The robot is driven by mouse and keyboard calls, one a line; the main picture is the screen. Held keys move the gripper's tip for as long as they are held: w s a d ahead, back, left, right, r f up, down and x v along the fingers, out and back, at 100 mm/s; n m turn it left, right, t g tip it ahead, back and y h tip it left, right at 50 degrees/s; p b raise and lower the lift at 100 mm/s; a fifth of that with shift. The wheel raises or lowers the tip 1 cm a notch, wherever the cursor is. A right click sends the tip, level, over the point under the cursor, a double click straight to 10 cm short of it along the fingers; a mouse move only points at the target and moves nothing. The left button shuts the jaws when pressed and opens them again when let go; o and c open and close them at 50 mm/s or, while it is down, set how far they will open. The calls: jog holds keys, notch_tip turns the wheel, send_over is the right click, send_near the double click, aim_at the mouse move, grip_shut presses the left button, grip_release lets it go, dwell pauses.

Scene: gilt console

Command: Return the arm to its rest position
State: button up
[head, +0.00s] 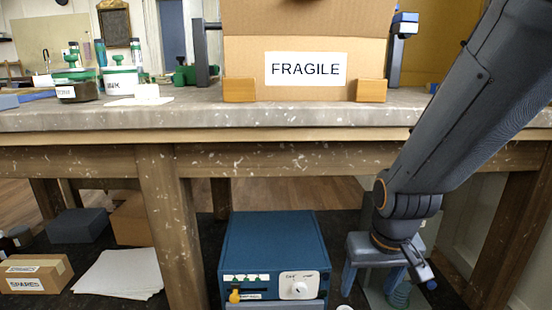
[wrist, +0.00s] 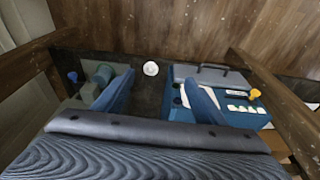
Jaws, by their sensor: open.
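My gripper (head: 384,280) hangs low at the right in the head view, in front of the workbench (head: 300,118) and below its top. Its fingers point down and are spread apart with nothing between them. In the wrist view, my gripper (wrist: 157,92) shows as two blue-grey fingers with a clear gap above the dark shelf. The arm slants down from the upper right in the head view. A blue box-like device (head: 272,250) with a white dial stands to the left of the gripper, and it also shows in the wrist view (wrist: 245,115).
A cardboard box (head: 305,85) marked FRAGILE stands on the bench between wooden blocks. Wooden legs (head: 168,225) flank the low shelf. A small white round item (wrist: 150,68) lies beyond the fingers. A green-grey machine (wrist: 104,74) is at the left finger. A SPARES box (head: 35,275) sits lower left.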

jog(key=s+a+r+n+g+y, duration=0.1)
jog(key=s+a+r+n, duration=0.2)
jog(key=s+a, duration=0.55)
jog(key=s+a+r+n+g, duration=0.25)
jog(key=s+a, duration=0.35)
jog(key=a, duration=0.6)
jog(key=d+r+m+p, duration=0.2)
jog(key=d+r+p, duration=0.8)
jog(key=r+p, duration=0.3)
jog(key=d+r+m+h+p, duration=0.1)
jog(key=d+r+m+p, duration=0.2)
jog(key=d+r+p, duration=0.7)
notch_tip(320, 180, up, 3)
jog(key=t+p, duration=0.1)
jog(key=p, duration=0.8)
jog(key=shift+d, duration=0.25)
